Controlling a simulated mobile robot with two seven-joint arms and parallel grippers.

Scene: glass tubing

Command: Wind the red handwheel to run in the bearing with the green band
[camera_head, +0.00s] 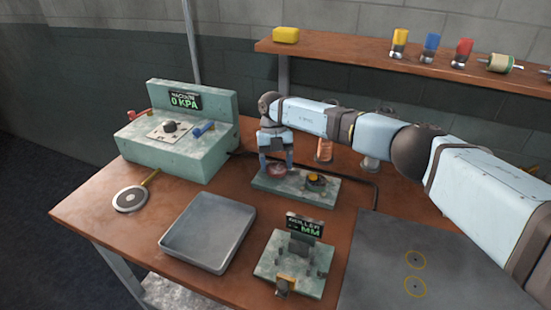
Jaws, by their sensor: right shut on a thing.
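My right gripper (276,160) points down over the green-grey base plate (292,196) at the table's middle. It is shut on the red handwheel (277,170), whose rim shows under the fingers. A dark part with a yellow top (316,180) stands on the same plate, right of the wheel. On the shelf at the right lies a pale cylinder with a greenish end (500,63); I cannot tell whether it is the bearing with the green band. My left gripper is not in view.
A green vacuum box (178,153) reading 0 KPA stands at the back left. An empty grey tray (208,232) and a roller gauge (294,262) stand in front. A dark mat (440,270) lies at right. Yellow, blue and red-topped cylinders stand on the wooden shelf (350,49).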

